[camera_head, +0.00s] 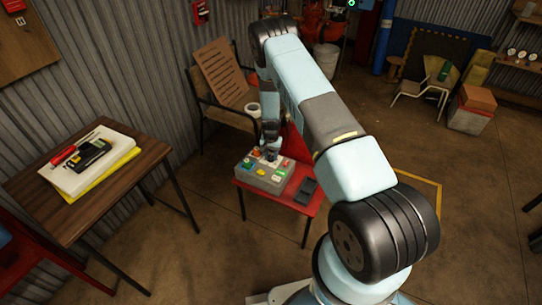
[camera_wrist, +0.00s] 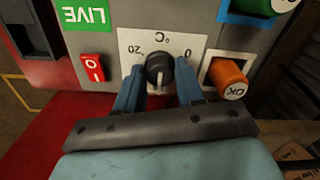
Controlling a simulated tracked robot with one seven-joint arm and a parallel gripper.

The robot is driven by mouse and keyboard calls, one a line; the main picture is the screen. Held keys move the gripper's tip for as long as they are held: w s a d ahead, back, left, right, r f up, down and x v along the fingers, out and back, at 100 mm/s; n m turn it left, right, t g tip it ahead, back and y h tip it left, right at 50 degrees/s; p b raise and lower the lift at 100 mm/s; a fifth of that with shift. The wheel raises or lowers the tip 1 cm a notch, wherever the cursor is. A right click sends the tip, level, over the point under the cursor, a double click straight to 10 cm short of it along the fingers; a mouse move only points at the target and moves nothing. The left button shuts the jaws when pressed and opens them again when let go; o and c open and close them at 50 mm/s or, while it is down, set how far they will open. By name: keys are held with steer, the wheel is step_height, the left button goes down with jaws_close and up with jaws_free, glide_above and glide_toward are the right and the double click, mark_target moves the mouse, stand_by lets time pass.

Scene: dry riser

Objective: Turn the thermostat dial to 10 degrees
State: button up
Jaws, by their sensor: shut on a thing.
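The thermostat dial (camera_wrist: 159,70) is a black knob with a pale pointer line, on a white scale plate (camera_wrist: 130,42) marked 20, 0 and °C. In the wrist view the plate appears upside down. My gripper (camera_wrist: 158,92) has its two blue fingers shut on the dial, one on each side. The pointer line faces down towards my gripper; the exact reading is too small to tell. In the head view the grey control box (camera_head: 264,176) stands on a red table, and my gripper (camera_head: 271,152) comes down at its back edge, partly hiding the dial.
On the box near the dial are a red rocker switch (camera_wrist: 92,68), an orange OK button (camera_wrist: 230,80) and a green LIVE label (camera_wrist: 84,14). A dark tray (camera_head: 307,191) lies on the red table (camera_head: 290,200). A wooden table (camera_head: 130,185) stands left.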

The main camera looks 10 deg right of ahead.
mark_target(271, 156)
steer(key=shift+w, duration=0.1)
steer(key=o, duration=1)
steer(key=shift+r, duration=0.1)
step_height(271, 156, up, 14)
steer(key=shift+f, duration=0.25)
stand_by(0.4)
